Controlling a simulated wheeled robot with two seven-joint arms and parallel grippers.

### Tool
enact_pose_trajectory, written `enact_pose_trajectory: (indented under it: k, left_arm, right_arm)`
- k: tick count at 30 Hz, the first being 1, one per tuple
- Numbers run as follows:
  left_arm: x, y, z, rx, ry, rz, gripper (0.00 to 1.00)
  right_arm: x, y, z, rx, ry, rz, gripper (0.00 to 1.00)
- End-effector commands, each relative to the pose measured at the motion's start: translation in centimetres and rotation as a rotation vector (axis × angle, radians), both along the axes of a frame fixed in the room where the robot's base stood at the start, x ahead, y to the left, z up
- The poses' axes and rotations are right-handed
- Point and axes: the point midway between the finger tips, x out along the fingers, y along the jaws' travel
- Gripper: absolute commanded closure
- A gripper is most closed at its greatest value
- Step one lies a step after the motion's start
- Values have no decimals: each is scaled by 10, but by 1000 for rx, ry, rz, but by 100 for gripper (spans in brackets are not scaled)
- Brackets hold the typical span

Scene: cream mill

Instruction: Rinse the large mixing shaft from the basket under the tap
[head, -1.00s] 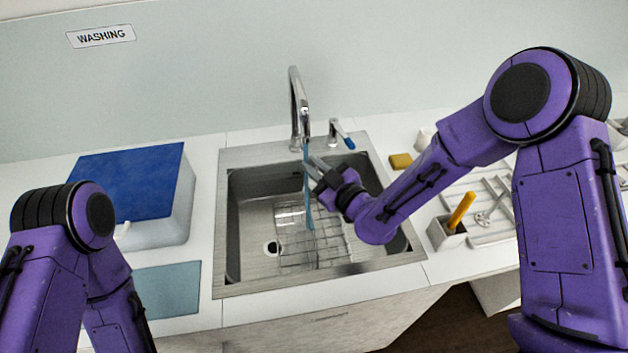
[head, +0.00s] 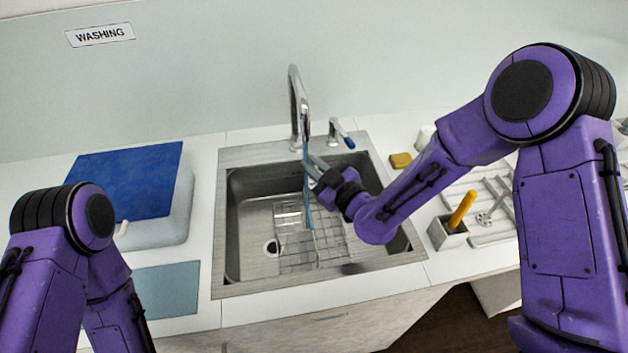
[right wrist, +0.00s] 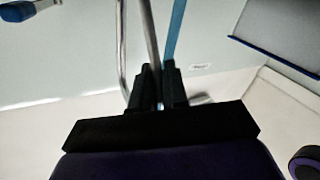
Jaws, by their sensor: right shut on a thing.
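My right gripper (head: 328,176) is over the sink, just right of the tap's blue water stream (head: 308,190). It is shut on a thin grey rod, the mixing shaft (head: 317,163), which is small and partly hidden in the head view. In the right wrist view the shaft (right wrist: 150,35) rises from between the dark fingers (right wrist: 160,90), close beside the blue stream (right wrist: 176,25). I cannot tell whether the water touches it. The chrome tap (head: 297,105) arches above the sink. My left gripper is out of view; only its arm shows at the left.
The steel sink (head: 250,287) has a wire rack (head: 325,250) on its floor. A blue-handled lever (head: 342,134) stands right of the tap. A blue-topped box (head: 125,180) and a blue-grey mat (head: 165,290) lie left. A yellow-handled tool (head: 461,210) stands in a small holder at right.

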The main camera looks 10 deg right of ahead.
Motion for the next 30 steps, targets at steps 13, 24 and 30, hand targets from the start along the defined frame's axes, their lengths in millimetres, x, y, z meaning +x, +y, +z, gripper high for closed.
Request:
enact_pose_trajectory:
  k: [13, 24, 30]
  left_arm:
    - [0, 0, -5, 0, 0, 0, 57]
    - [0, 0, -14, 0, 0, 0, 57]
    - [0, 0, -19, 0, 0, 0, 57]
  right_arm:
    - [-16, -10, -1, -1, 0, 1, 100]
    - [-48, -27, -1, 0, 0, 0, 100]
    - [-64, -36, -1, -1, 0, 0, 100]
